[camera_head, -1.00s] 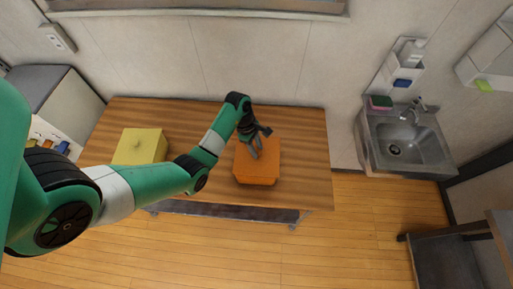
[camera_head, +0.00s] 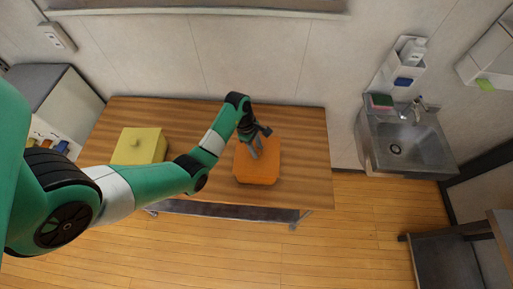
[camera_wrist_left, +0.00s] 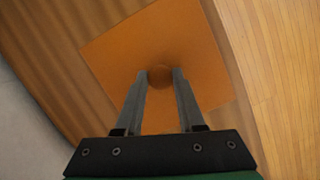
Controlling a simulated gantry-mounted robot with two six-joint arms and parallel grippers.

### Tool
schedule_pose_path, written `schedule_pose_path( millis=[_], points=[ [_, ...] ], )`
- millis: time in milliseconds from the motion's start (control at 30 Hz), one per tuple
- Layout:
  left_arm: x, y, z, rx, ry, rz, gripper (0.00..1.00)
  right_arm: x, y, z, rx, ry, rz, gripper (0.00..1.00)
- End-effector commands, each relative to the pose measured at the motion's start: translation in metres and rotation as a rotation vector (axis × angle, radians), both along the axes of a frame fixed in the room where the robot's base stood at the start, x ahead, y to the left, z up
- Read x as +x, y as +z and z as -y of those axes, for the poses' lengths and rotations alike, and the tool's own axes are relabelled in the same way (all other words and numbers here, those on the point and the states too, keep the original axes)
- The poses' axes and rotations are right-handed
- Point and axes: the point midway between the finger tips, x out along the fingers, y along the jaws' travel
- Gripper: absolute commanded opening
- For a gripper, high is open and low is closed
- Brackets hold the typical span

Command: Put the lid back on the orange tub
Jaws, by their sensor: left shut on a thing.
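The orange tub (camera_head: 258,181) stands on the right part of the wooden table. Its orange lid (camera_head: 269,160) is over it, and from above the two look almost like one block. I cannot tell whether the lid is fully seated. In the left wrist view the lid (camera_wrist_left: 200,55) is a flat square with a round knob (camera_wrist_left: 159,77) in its middle. My left gripper (camera_wrist_left: 160,75) is shut on this knob. In the head view the left gripper (camera_head: 256,153) reaches down onto the lid and hides part of it. My right gripper does not show.
A yellow tub (camera_head: 140,146) with a lid stands on the left of the wooden table (camera_head: 305,130). The tabletop right of the orange tub is clear. A wall runs behind the table, and a steel sink (camera_head: 410,150) is beyond its right end.

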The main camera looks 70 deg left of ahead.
Motion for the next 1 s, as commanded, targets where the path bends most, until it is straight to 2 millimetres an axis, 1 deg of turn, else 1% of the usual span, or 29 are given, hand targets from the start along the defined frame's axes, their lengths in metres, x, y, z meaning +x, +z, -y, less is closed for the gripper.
schedule_pose_path(
  millis=[967, 1000],
  points=[
    [0.0001, -0.0036, 0.0, 0.0, -0.001, 0.0, 0.0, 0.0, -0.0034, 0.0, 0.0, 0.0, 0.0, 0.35],
    [0.0001, -0.0036, 0.0, 0.0, -0.001, 0.0, 0.4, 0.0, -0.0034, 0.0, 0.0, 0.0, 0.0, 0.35]
  ],
)
